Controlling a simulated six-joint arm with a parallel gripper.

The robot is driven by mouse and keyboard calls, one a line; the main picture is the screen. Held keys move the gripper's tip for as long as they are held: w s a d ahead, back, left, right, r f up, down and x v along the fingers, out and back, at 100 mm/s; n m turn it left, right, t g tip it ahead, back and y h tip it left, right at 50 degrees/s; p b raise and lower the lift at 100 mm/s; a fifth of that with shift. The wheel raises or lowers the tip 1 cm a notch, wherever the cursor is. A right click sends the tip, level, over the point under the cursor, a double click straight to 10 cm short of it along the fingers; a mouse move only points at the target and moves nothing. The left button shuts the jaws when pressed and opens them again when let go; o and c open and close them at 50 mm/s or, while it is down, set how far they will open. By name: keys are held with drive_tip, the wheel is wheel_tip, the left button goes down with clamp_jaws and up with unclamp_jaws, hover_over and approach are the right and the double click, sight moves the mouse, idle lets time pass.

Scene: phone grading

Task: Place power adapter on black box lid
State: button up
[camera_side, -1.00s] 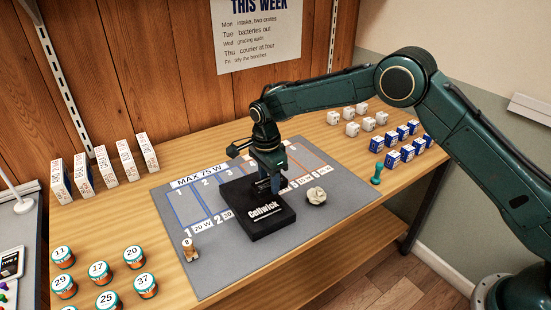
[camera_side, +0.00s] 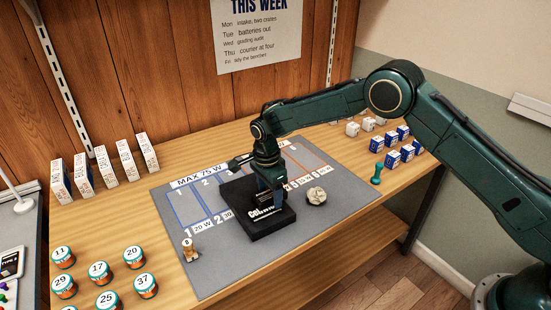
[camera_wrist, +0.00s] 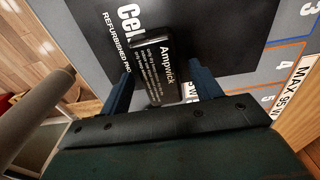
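The power adapter, a small black block lettered "Ampwick" (camera_wrist: 155,70), lies between the two fingers of my gripper (camera_wrist: 160,75) in the wrist view. In the side view it is a small dark shape (camera_side: 262,203) at my gripper (camera_side: 270,200), over the front part of the black box lid (camera_side: 243,228). The lid carries white lettering, partly covered, and also shows in the wrist view (camera_wrist: 220,25). I cannot tell whether the fingers press on the adapter or stand just clear of it, nor whether it touches the lid.
The lid lies on a grey marked mat (camera_side: 192,272). A crumpled pale ball (camera_side: 316,196) sits close to its right and a small tan figure (camera_side: 190,250) to its left. Numbered tubs (camera_side: 99,271), upright boxes (camera_side: 102,163) and small blue-and-white boxes (camera_side: 406,153) stand around the mat.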

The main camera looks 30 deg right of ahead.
drive_tip(key=shift+r, duration=0.15)
wheel_tip(320, 180, up, 12)
drive_tip(key=shift+a, duration=0.3)
idle(0.6)
idle(0.4)
wheel_tip(320, 180, up, 12)
drive_tip(key=r+n+t, duration=0.1)
drive_tip(key=n, duration=0.4)
hover_over(269, 194)
drive_tip(key=s+d, duration=0.6)
drive_tip(key=s, duration=0.1)
drive_tip(key=s+d+r+n+t, duration=0.2)
drive_tip(key=s+d+r+n, duration=0.3)
drive_tip(key=s, duration=0.6)
drive_tip(key=s+d+n+t, duration=0.1)
drive_tip(key=s+n, duration=0.3)
drive_tip(key=s, duration=0.6)
drive_tip(key=s+d+f+n+t, duration=0.1)
drive_tip(key=s+d+n, duration=0.2)
drive_tip(key=s, duration=0.8)
drive_tip(key=shift+d+f+n+t+y, duration=0.25)
drive_tip(key=shift+n+t+y, duration=0.05)
drive_tip(key=shift+n, duration=0.2)
